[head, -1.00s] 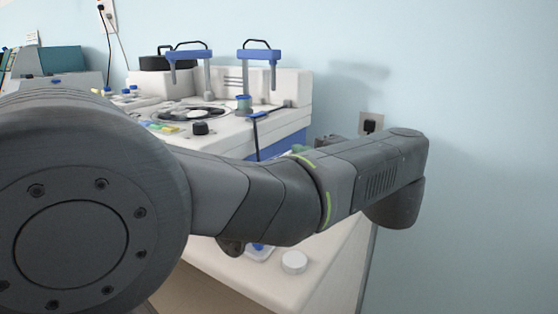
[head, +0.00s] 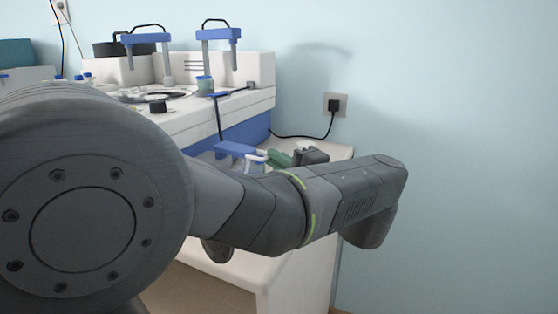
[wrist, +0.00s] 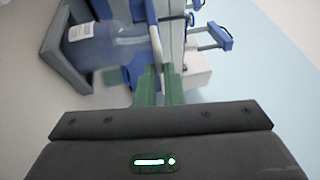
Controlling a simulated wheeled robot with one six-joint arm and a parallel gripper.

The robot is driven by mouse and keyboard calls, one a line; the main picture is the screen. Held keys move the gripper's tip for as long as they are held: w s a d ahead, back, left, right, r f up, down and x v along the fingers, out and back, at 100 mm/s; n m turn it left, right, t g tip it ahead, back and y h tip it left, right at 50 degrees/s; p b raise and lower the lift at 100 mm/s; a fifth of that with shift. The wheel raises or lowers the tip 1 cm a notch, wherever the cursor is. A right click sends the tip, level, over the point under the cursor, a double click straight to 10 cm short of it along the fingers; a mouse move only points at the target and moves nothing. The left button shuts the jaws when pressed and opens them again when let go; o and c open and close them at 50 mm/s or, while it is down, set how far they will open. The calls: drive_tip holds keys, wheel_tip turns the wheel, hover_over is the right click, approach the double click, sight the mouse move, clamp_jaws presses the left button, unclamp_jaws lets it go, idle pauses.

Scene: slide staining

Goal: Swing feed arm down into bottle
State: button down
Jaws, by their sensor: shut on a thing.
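My gripper (wrist: 161,84), with green fingers, is shut on a part of the blue feed arm (wrist: 141,45) in the wrist view. The exact contact is partly hidden between the fingers. In the head view, my gripper (head: 281,158) shows above my forearm, just right of a blue feed arm piece (head: 235,150) at the machine's front right. A translucent bluish bottle (wrist: 95,47) with a white label is left of the fingers in the wrist view. My forearm hides most of the bottle area in the head view, so whether the feed arm enters the bottle cannot be told.
The bench top (head: 346,151) ends near the right wall.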

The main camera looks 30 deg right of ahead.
drive_tip(key=shift+a+f, duration=0.15)
drive_tip(key=shift+f, duration=0.45)
drive_tip(key=c, duration=1.5)
unclamp_jaws()
drive_tip(key=shift+w, duration=0.2)
drive_tip(key=shift+c, duration=0.2)
drive_tip(key=shift+r, duration=0.15)
drive_tip(key=shift+s, duration=0.15)
drive_tip(key=shift+s, duration=0.3)
drive_tip(key=s+d+f+p, duration=0.1)
drive_tip(key=s+p, duration=0.1)
drive_tip(key=s, duration=1)
drive_tip(key=shift+s+d+f, duration=0.3)
drive_tip(key=shift+s+d, duration=0.05)
drive_tip(key=shift+d, duration=0.05)
drive_tip(key=w, duration=0.4)
drive_tip(key=w+a+r+b, duration=0.1)
drive_tip(key=w, duration=0.4)
drive_tip(key=w+b, duration=0.1)
drive_tip(key=w, duration=0.3)
drive_tip(key=shift+w+a+r, duration=0.3)
drive_tip(key=shift+a+r, duration=0.05)
drive_tip(key=shift+r, duration=0.05)
